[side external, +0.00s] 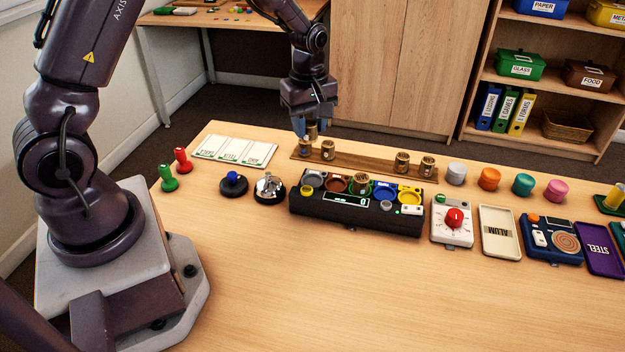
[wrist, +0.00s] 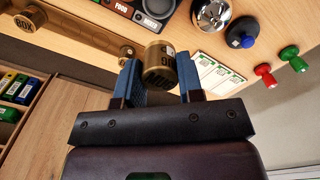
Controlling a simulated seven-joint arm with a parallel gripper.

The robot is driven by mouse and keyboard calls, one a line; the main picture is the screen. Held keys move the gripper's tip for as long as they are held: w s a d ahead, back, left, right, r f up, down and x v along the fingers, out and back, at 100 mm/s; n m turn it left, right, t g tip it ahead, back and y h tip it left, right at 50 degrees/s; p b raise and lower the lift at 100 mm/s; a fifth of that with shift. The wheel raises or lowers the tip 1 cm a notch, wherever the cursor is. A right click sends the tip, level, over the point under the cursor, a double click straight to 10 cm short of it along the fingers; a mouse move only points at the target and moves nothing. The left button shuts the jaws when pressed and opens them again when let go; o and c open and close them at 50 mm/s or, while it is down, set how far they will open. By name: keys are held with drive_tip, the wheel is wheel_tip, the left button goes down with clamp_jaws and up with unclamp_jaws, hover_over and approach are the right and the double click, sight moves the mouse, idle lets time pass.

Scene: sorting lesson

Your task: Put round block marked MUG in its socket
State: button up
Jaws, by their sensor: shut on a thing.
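My gripper (side external: 311,128) is shut on a round brass-coloured block (side external: 312,132) above the left end of a long brown wooden strip (side external: 375,167). In the wrist view the held block (wrist: 159,68) sits between my blue fingers (wrist: 160,82); its lettering is partly turned away and I cannot read it fully. Similar round blocks stand along the strip: one nearby (side external: 328,149) and two further right (side external: 402,163). Another (side external: 362,185) is at the green-ringed place of the black sorting box (side external: 325,207). Which socket matches the held block is not clear.
White cards (side external: 235,150) lie left of the strip. A blue-knobbed disc (side external: 233,184) and a metal disc (side external: 269,188) sit in front. A red-knobbed dial box (side external: 453,222) stands right of the sorting box. The front of the table is clear.

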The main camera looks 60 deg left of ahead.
wheel_tip(320, 180, down, 4)
drive_tip(key=d+r, duration=0.1)
drive_tip(key=d, duration=0.1)
hover_over(312, 182)
drive_tip(key=shift+f, duration=3)
drive_tip(key=shift+f, duration=0.65)
drive_tip(key=o, duration=0.6)
drive_tip(key=shift+r, duration=0.1)
drive_tip(key=shift+r, duration=5.45)
